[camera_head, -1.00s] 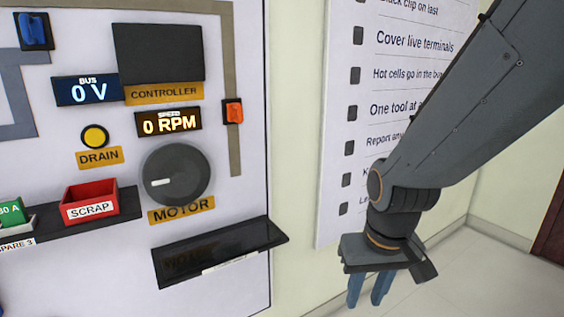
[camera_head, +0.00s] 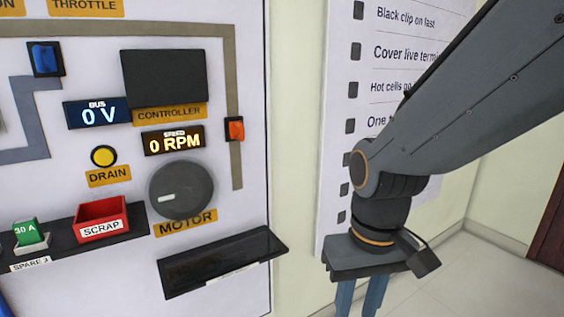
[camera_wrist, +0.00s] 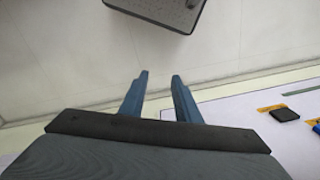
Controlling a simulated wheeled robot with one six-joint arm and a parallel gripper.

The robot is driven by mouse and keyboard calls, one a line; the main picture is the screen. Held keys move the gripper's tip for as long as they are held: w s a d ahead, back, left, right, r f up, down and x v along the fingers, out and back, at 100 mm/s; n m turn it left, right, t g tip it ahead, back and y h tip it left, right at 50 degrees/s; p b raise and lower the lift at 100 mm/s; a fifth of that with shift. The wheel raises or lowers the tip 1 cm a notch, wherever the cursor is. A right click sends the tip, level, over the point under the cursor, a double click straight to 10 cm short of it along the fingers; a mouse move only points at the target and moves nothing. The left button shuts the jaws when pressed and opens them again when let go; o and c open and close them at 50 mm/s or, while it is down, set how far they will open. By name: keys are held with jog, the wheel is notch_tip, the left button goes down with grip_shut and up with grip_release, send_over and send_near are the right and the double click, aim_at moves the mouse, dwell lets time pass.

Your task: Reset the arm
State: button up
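My gripper (camera_head: 359,297) hangs pointing down at the right of the head view, in front of the pale wall and to the right of the chassis panel (camera_head: 225,291). Its two blue fingers run out of the bottom of that view. In the wrist view my gripper (camera_wrist: 159,78) shows its two blue fingers apart with nothing between them. The floor lies beyond the fingertips there. My gripper touches nothing that I can see.
The panel holds a red SCRAP bin (camera_head: 101,232), a green 30 A fuse (camera_head: 29,234), a MOTOR dial (camera_head: 181,190) and an empty-looking black shelf (camera_head: 222,262). The displays read 0 V and 0 RPM. A checklist sheet (camera_head: 385,64) hangs behind my arm.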

jog(key=d+r+m+p, duration=0.2)
jog(key=d+r+p, duration=0.5)
jog(key=p, duration=0.5)
jog(key=shift+s+r+p, duration=0.25)
jog(key=shift+s+p, duration=0.05)
jog(key=shift+p, duration=0.1)
